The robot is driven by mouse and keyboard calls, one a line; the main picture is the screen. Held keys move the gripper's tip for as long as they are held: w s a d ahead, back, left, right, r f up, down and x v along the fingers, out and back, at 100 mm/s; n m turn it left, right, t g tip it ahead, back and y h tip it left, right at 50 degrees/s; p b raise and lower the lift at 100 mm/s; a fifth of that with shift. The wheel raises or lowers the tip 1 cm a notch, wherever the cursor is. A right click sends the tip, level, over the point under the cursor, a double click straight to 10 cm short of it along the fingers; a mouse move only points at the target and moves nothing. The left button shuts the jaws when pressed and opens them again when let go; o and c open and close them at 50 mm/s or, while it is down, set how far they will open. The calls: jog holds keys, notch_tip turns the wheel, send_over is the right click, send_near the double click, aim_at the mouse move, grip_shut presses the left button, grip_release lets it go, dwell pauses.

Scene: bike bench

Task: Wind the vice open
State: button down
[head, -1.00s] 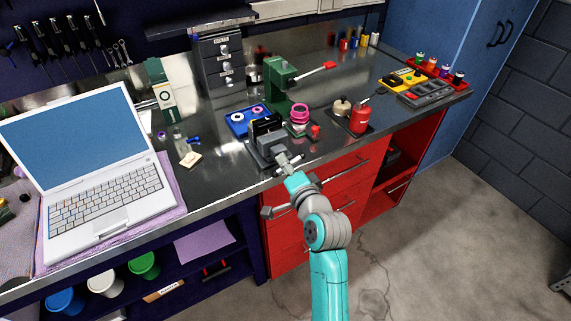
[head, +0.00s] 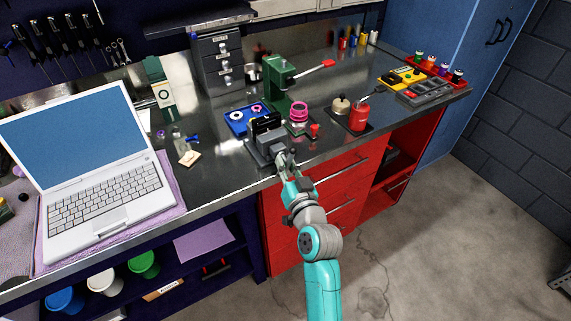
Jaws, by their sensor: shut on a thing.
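The grey vice (head: 266,141) stands at the front edge of the steel bench, in the middle of the head view. Its dark jaws face the back of the bench. How wide the jaws stand apart is too small to tell. My gripper (head: 285,160) is at the front of the vice, where the handle sits, and is shut on the vice handle. The handle itself is mostly hidden by my gripper and wrist. My arm reaches up to it from the lower right, in front of the red drawers.
A blue tray (head: 238,118) with rings lies behind the vice. A green press (head: 276,84) with a red-tipped lever stands behind it, a pink-topped jar (head: 299,114) to the right. A red bottle (head: 360,114) stands farther right. A laptop (head: 90,170) is left. Red drawers (head: 318,205) are below.

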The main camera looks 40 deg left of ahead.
jog(key=n, duration=0.3)
jog(key=n+y, duration=0.1)
jog(key=shift+w+n, duration=0.25)
jog(key=shift+n, duration=0.05)
jog(key=n, duration=0.2)
jog(key=n+y, duration=0.1)
jog(key=n, duration=0.1)
jog(key=shift+w+d+r+n, duration=0.1)
jog(key=shift+w+d+n, duration=0.1)
jog(key=shift+n, duration=0.2)
jog(key=n, duration=0.2)
jog(key=n+g+y, duration=0.1)
jog(key=n, duration=0.1)
jog(key=shift+w+r, duration=0.1)
jog(key=shift+r, duration=0.1)
jog(key=shift+r+n+g+y, duration=0.1)
jog(key=shift+n+g+y, duration=0.4)
jog(key=shift+n, duration=1.9)
jog(key=shift+g, duration=0.3)
jog(key=c, duration=1.1)
grip_release()
jog(key=shift+a, duration=0.2)
jog(key=shift+d+f, duration=0.2)
jog(key=shift+f, duration=0.05)
